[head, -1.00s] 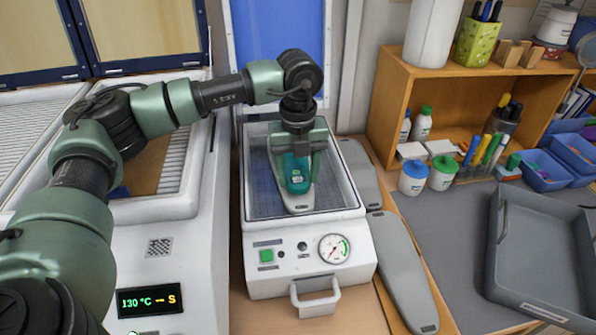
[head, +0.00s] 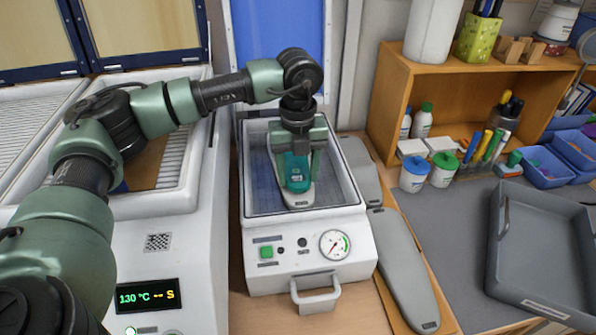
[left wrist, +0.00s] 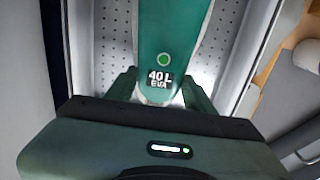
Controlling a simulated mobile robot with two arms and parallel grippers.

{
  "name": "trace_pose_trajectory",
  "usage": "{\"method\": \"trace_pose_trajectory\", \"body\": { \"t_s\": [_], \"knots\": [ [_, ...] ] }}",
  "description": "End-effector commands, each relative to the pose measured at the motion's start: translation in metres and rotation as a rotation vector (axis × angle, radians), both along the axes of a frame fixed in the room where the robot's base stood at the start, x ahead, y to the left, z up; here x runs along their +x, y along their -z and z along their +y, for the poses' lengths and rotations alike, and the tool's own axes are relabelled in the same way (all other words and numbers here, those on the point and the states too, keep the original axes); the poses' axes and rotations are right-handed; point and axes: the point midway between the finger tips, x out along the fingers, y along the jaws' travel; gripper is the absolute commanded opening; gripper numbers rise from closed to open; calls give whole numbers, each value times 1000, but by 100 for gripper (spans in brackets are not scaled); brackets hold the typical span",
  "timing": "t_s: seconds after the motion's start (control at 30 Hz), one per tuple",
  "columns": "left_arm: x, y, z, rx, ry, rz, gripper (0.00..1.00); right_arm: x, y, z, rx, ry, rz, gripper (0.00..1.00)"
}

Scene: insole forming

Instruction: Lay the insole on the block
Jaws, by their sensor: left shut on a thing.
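The green insole (head: 294,181), marked "40 L EVA" in white, lies along the pale grey block (head: 299,200) in the framed box of the white press. In the left wrist view the insole (left wrist: 168,45) shows a green dot above its lettering, and a rim of the block (left wrist: 156,101) shows at its end. My left gripper (head: 297,168) points down and is shut on the insole, one finger at each side. Whether the insole touches the block all along cannot be told. My right gripper is not in view.
The press (head: 310,272) has a gauge, a green button and a front handle. A heater showing 130 °C (head: 147,298) stands left of it. Grey foot-shaped blocks (head: 402,262) lie to its right. An empty grey tray (head: 535,250) lies farther right, below a wooden shelf (head: 470,88).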

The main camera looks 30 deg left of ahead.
Motion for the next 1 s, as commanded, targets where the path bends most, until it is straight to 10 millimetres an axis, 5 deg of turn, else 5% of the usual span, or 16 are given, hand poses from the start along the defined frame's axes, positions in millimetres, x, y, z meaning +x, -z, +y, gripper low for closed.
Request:
{"method": "trace_pose_trajectory", "body": {
  "t_s": [0.3,0.33,0.4,0.77,1.0],
  "knots": [
    [0,0,0,-1,0,1,13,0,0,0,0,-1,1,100],
    [0,0,0,-1,0,1,61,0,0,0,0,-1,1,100],
    [0,0,0,-1,0,1,78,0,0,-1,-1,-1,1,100],
    [0,-2,0,0,0,0,78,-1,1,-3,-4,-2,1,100],
    [1,-36,-1,-2,0,-4,78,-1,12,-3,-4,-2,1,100]
  ]
}}
